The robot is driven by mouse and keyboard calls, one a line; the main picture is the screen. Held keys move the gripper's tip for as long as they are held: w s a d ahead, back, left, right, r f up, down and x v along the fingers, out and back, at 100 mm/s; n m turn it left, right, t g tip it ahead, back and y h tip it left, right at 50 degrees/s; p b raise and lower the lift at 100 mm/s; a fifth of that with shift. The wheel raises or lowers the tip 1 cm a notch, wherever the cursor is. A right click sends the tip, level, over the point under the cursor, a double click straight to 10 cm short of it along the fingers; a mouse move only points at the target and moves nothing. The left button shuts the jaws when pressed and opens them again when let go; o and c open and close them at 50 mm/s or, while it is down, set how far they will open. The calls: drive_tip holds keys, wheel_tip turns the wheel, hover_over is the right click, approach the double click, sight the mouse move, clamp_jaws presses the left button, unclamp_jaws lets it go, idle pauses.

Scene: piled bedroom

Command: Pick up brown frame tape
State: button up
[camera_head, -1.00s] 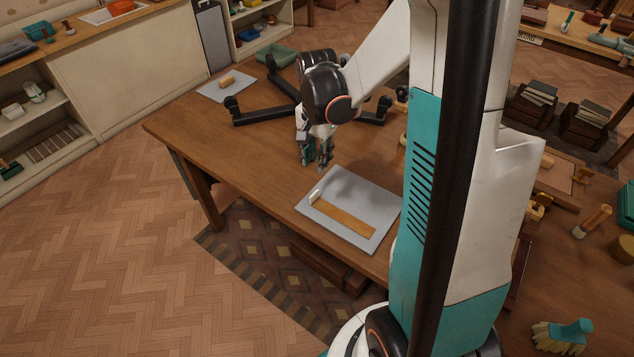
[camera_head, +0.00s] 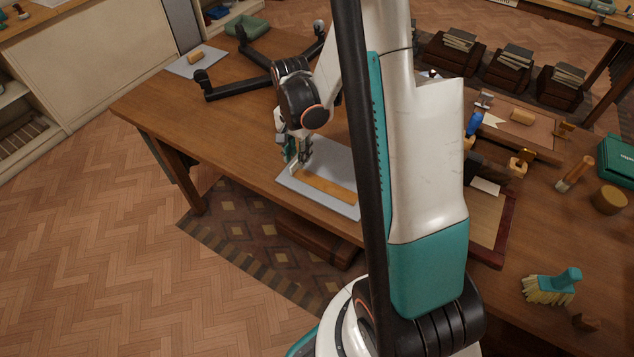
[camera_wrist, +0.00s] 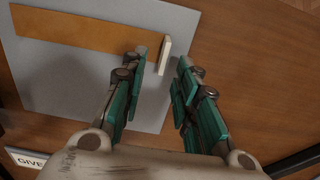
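A flat brown strip (camera_head: 328,188), which looks like the brown frame tape, lies on a grey sheet (camera_head: 338,159) near the table's front edge. A small white upright piece (camera_wrist: 165,54) stands at one end of the strip. My gripper (camera_head: 300,158) is over the left part of the sheet, near that end. In the wrist view the strip (camera_wrist: 75,35) runs to the upper left. My gripper's two fingers (camera_wrist: 162,66) are apart, with the white piece ahead between them. Nothing is held. The fingers' height above the sheet is hard to judge.
The wooden table (camera_head: 180,115) is clear to the left. A brush (camera_head: 550,287) and a framed board (camera_head: 490,225) are on the right.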

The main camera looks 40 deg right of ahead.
sight(297, 161)
wheel_tip(297, 161, down, 3)
drive_tip(key=shift+w+a+f+b, duration=0.1)
drive_tip(key=shift+f+b, duration=0.1)
drive_tip(key=shift+b, duration=0.35)
drive_tip(key=shift+r, duration=0.1)
clamp_jaws()
drive_tip(key=shift+r, duration=0.15)
